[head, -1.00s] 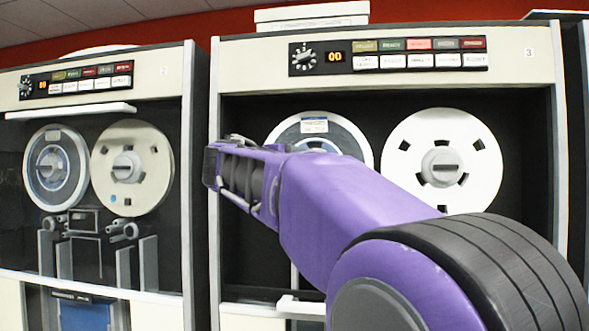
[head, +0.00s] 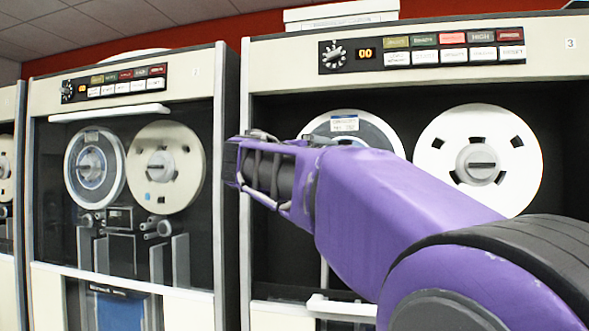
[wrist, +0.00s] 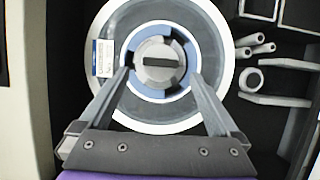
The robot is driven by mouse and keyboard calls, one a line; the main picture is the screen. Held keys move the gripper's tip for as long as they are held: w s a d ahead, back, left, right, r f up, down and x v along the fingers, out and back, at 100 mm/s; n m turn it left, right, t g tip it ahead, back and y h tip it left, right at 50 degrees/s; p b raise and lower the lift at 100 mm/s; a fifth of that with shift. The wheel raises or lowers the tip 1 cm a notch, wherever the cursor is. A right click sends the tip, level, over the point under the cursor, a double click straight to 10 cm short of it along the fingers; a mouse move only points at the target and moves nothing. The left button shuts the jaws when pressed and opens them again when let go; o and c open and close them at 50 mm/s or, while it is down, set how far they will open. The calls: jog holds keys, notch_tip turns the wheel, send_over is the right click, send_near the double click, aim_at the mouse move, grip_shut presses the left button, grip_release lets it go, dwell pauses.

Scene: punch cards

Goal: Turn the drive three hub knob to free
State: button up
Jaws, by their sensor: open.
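Drive three (head: 420,23) is the cream cabinet marked 3 in the head view. Its left reel (head: 345,125), with a label near the top, is partly covered by my purple arm, which hides its hub. Its right reel (head: 517,145) has a grey hub knob (head: 482,165) with a level dark bar. In the wrist view, a labelled reel (wrist: 113,115) with a blue ring has a round grey hub knob (wrist: 160,75) with a level dark bar. My gripper (wrist: 160,75) is open, one fingertip on each side of this knob; contact is not clear.
Drive two (head: 130,235) stands left of drive three with two reels. Drive three's control panel (head: 425,53) with a dial and buttons is above the reels. Grey guide parts (wrist: 275,97) stick out right of the reel in the wrist view.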

jog(key=b+v, duration=0.1)
jog(key=v, duration=1.3)
jog(key=shift+s+a+b, duration=0.2)
jog(key=shift+s+b, duration=0.1)
jog(key=shift+b, duration=0.05)
